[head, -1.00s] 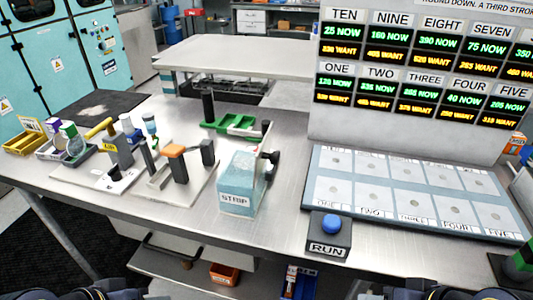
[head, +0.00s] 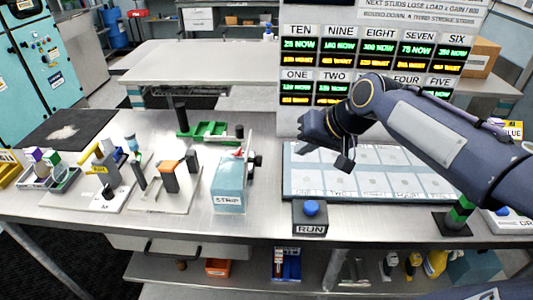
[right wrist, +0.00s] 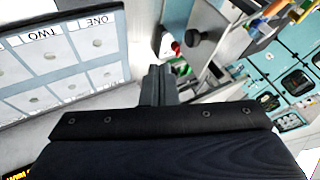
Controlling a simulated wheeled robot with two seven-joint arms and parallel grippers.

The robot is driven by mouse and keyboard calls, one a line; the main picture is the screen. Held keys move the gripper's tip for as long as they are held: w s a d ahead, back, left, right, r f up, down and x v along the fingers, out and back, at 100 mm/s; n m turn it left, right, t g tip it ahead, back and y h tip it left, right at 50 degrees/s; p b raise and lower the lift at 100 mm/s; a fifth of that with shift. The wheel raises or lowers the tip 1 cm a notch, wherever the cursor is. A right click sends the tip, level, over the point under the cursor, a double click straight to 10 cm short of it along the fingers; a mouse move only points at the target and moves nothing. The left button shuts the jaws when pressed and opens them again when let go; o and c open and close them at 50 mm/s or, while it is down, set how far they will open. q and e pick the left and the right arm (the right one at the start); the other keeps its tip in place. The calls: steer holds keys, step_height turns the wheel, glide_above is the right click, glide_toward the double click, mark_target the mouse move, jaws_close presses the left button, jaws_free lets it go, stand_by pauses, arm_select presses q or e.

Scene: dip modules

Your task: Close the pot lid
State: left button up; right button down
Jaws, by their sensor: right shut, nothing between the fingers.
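I cannot clearly make out a pot with a lid in these views. My right gripper (head: 301,147) is over the left edge of the numbered panel, right of the STRIP box. It points left, shut and empty. In the right wrist view its fingers (right wrist: 157,84) are together, apart from everything. My left gripper is out of view.
Fixtures on white plates (head: 165,197) stand left of the STRIP box. A display board (head: 297,55) rises behind the panel.

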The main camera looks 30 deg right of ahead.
mark_target(254, 159)
steer(key=w+a+f+p, duration=0.1)
steer(key=w+a+f, duration=0.3)
steer(key=w, duration=0.1)
steer(key=shift+w+a+f+p, duration=0.3)
steer(key=shift+a+p, duration=0.05)
steer(key=shift+d, duration=0.1)
